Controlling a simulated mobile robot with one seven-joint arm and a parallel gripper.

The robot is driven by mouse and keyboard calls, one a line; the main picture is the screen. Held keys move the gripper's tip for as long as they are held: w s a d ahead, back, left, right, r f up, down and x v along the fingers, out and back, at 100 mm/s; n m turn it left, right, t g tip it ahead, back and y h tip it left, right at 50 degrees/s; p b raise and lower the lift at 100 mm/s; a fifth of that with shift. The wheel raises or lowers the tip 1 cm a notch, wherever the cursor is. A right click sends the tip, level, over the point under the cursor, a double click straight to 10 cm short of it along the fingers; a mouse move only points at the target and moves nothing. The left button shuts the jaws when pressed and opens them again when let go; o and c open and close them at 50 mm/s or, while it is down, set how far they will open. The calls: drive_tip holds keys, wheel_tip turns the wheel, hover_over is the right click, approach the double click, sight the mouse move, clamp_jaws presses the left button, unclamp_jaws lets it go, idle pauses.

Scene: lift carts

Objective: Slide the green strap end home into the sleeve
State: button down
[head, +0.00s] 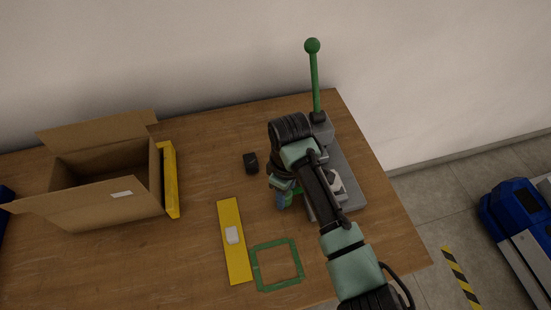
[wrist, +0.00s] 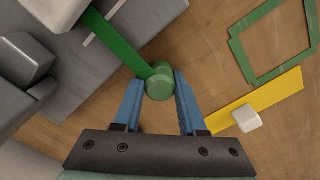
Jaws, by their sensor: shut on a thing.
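The green strap (wrist: 122,48) is a flat band with a round green knob (wrist: 160,80) at its near end. My gripper (wrist: 160,86) has its two blue fingers closed on the knob, one on each side. The band runs from the knob to the upper left, over a grey fixture (wrist: 108,68), to a pale block (wrist: 58,10) at the picture's edge. I cannot tell whether this block is the sleeve or whether the band enters it. In the head view, my gripper (head: 284,199) is at the fixture's left side, partly hidden by my arm.
A lever with a green ball (head: 312,46) stands at the fixture's back. A black block (head: 251,163) lies left of my gripper. A yellow strip (head: 232,262) with a white piece and a green outline (head: 298,281) lie in front. An open cardboard box (head: 95,217) stands left.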

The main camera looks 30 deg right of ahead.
drive_tip(key=shift+c, duration=2.3)
unclamp_jaws()
wheel_tip(320, 180, up, 13)
drive_tip(key=p, duration=0.2)
drive_tip(key=shift+w, duration=0.1)
